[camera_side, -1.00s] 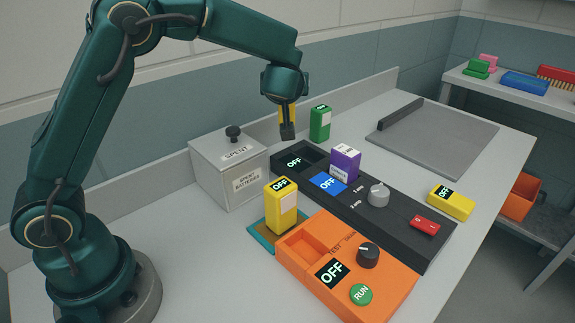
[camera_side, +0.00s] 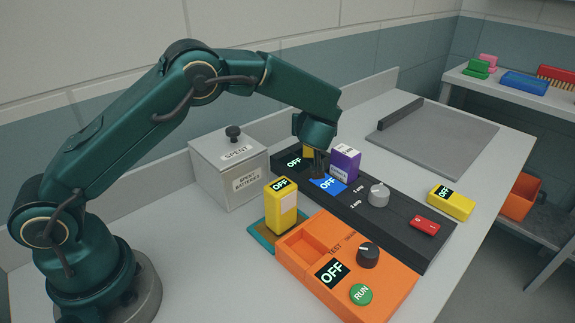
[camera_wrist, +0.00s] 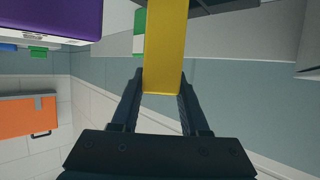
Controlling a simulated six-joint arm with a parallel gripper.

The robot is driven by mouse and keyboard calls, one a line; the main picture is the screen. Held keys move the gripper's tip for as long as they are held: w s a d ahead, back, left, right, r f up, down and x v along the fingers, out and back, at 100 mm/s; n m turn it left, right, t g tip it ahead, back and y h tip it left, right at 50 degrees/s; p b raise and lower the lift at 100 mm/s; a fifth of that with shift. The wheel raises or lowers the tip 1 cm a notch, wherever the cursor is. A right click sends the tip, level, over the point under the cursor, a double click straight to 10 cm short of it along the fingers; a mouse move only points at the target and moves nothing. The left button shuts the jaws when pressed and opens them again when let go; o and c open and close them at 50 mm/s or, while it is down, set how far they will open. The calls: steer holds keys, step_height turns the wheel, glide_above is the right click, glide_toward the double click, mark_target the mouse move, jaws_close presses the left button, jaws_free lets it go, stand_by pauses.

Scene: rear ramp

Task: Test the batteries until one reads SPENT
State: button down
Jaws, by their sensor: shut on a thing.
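My gripper (camera_side: 318,172) is shut on a yellow battery (camera_side: 308,150), low over the back of the black charger (camera_side: 400,225). The battery also shows between the fingers in the wrist view (camera_wrist: 165,50); its lower end is hidden in the side view, so I cannot tell if it touches the charger. A purple battery (camera_side: 345,162) stands in the charger, just right of my gripper. The orange tester (camera_side: 300,268) has an empty bay, a dark knob (camera_side: 368,255), a green RUN button (camera_side: 361,294) and a display reading OFF. The charger displays read OFF. A green battery (camera_wrist: 139,30) shows in the wrist view.
The closed grey spent-batteries bin (camera_side: 228,175) stands behind left. A yellow block (camera_side: 281,207) reading OFF stands on a teal pad (camera_side: 259,235); another yellow block (camera_side: 451,202) reading OFF lies at the right. A grey mat (camera_side: 440,140) at the back right is clear.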

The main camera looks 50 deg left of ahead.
steer(key=shift+f, duration=0.3)
steer(key=shift+c, duration=2)
jaws_free()
